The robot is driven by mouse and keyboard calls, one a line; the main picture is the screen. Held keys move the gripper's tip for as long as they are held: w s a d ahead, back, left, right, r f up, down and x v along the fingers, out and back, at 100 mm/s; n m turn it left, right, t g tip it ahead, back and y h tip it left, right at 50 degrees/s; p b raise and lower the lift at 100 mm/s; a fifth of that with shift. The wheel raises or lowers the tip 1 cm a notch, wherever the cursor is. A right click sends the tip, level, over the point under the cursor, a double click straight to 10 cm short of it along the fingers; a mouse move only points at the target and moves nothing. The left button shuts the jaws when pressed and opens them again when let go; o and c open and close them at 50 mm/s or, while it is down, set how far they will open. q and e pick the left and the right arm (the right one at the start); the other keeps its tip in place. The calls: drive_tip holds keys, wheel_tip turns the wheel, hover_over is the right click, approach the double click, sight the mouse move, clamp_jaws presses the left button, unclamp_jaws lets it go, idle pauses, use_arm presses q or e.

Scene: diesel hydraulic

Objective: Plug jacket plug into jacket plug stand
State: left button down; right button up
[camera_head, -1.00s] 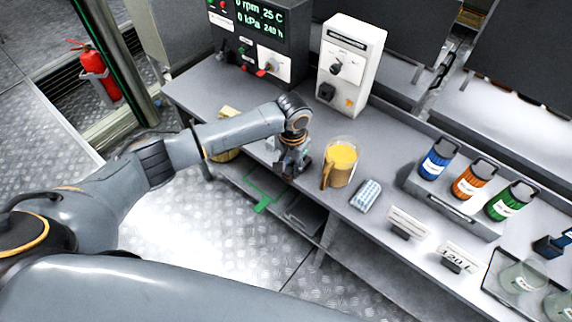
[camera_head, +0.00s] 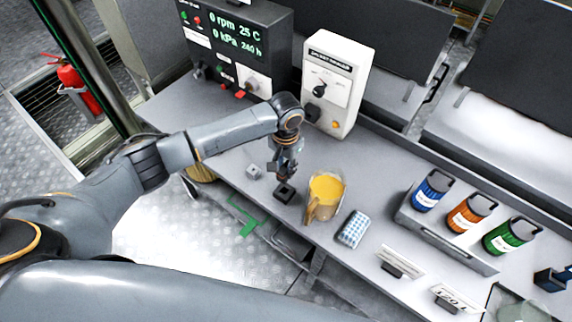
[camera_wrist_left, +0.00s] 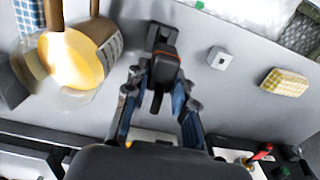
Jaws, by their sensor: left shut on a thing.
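My left gripper (camera_head: 284,168) is above the worktop, pointing down. In the left wrist view its fingers (camera_wrist_left: 160,100) are shut on a dark plug (camera_wrist_left: 165,68) with an orange band. A small black square block with a hollow top, apparently the jacket plug stand (camera_head: 284,193), sits on the worktop just in front of the gripper. In the left wrist view the stand (camera_wrist_left: 162,36) shows just beyond the plug, partly covered by it. The plug appears above or beside the stand, and I cannot tell whether they touch. My right gripper is not in view.
A small grey block (camera_head: 254,172) lies to the left. A white control box (camera_head: 337,85) and a display unit (camera_head: 238,48) stand behind.

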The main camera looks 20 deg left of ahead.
use_arm(q)
drive_tip(key=shift+s, duration=0.1)
drive_tip(key=shift+w+p, duration=0.25)
drive_tip(key=shift+p, duration=0.15)
drive_tip(key=shift+f+b, duration=0.45)
drive_tip(key=shift+f, duration=0.9)
drive_tip(key=shift+f+b, duration=0.6)
drive_tip(key=shift+f, duration=0.2)
drive_tip(key=shift+w+f, duration=0.1)
drive_tip(key=shift+f, duration=0.35)
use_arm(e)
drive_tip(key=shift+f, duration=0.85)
